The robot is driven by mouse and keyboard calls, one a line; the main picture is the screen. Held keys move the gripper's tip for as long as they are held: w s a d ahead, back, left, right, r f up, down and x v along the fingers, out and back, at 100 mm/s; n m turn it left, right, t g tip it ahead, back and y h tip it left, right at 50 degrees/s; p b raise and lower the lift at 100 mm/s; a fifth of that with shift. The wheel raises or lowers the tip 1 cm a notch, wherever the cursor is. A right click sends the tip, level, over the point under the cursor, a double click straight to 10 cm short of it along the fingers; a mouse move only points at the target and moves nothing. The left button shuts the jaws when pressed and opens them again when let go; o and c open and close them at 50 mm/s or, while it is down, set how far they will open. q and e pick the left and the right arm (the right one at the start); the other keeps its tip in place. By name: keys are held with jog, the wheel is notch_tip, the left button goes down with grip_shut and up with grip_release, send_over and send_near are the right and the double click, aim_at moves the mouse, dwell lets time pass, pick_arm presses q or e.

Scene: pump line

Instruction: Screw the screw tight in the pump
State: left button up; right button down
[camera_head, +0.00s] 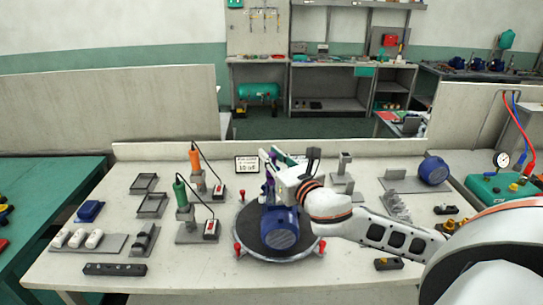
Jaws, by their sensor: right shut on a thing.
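The blue pump (279,231) lies on a dark round turntable (264,250) in the middle of the table, its ribbed end facing me. My right gripper (268,182) reaches in from the right above and behind the pump. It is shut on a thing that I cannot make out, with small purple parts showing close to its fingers. The screw is too small or hidden to see. My left gripper is not in view.
A green-handled screwdriver (180,191) and an orange-handled one (195,157) stand in holders on the left. Red knobs (238,248) edge the turntable. A small sign (246,163) stands behind. Another blue pump body (433,171) is at the right.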

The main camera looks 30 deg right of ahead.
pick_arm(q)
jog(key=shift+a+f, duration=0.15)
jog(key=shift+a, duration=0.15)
pick_arm(e)
jog(key=shift+m+g+h, duration=0.4)
jog(key=shift+m+h, duration=0.7)
jog(key=shift+h, duration=0.6)
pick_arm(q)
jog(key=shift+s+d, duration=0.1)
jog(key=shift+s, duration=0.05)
pick_arm(e)
jog(key=shift+h, duration=0.3)
jog(key=m+g+h, duration=0.1)
jog(key=m+h, duration=0.1)
jog(key=h, duration=0.1)
jog(key=shift+w+a, duration=0.1)
jog(key=shift+m+g+h, duration=1)
jog(key=shift+m+h, duration=0.1)
jog(key=shift+h, duration=0.3)
